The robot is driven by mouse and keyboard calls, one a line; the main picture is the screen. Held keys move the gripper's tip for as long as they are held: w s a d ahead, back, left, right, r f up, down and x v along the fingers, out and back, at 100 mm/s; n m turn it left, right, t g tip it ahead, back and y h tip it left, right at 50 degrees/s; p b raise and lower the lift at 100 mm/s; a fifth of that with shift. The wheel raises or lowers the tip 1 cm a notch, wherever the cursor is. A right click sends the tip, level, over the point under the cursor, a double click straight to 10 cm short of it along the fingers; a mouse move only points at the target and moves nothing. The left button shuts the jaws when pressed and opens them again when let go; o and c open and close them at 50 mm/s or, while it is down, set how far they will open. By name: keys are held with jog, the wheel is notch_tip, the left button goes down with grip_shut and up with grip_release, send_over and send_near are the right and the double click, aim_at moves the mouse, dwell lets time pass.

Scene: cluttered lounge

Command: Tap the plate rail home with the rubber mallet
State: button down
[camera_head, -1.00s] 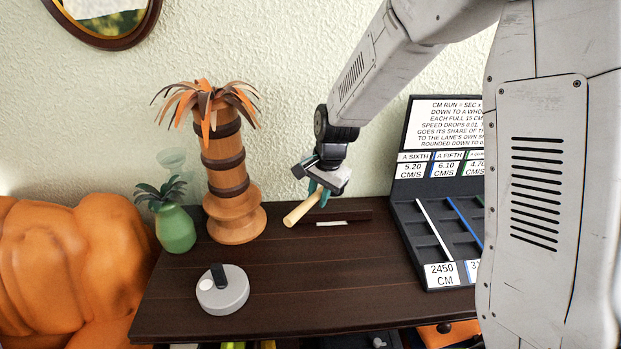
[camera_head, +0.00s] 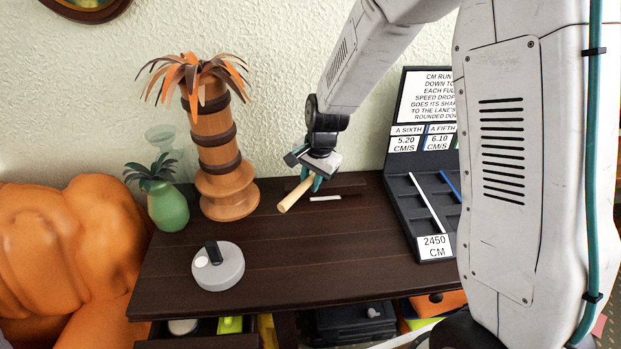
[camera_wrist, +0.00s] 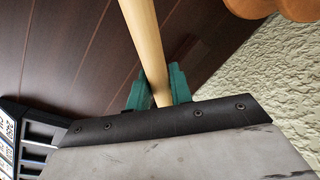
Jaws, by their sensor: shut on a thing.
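My gripper (camera_head: 312,183) is shut on a pale wooden handle (camera_head: 296,194), which I take to be the mallet's. The handle slants down to the left above the back of the dark table. In the wrist view the green fingers (camera_wrist: 158,88) clasp the handle (camera_wrist: 145,40), which runs out of the top of the picture. No mallet head can be made out in either view. A dark strip (camera_head: 350,188), perhaps the plate rail, lies at the table's back edge by the wall, with a thin white strip (camera_head: 325,198) in front of it. I cannot tell whether the handle touches the table.
A palm-like wooden tower (camera_head: 222,150) and a green pineapple-shaped vase (camera_head: 169,208) stand left. A round grey device (camera_head: 218,268) sits at the front left. A black display board (camera_head: 403,190) with cards and slots stands right. The table's middle (camera_head: 320,245) is clear.

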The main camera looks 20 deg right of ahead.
notch_tip(320, 180, down, 2)
jog(key=shift+f, duration=0.25)
jog(key=shift+w+f, duration=0.1)
jog(key=shift+f, duration=0.2)
jog(key=shift+r, duration=1.5)
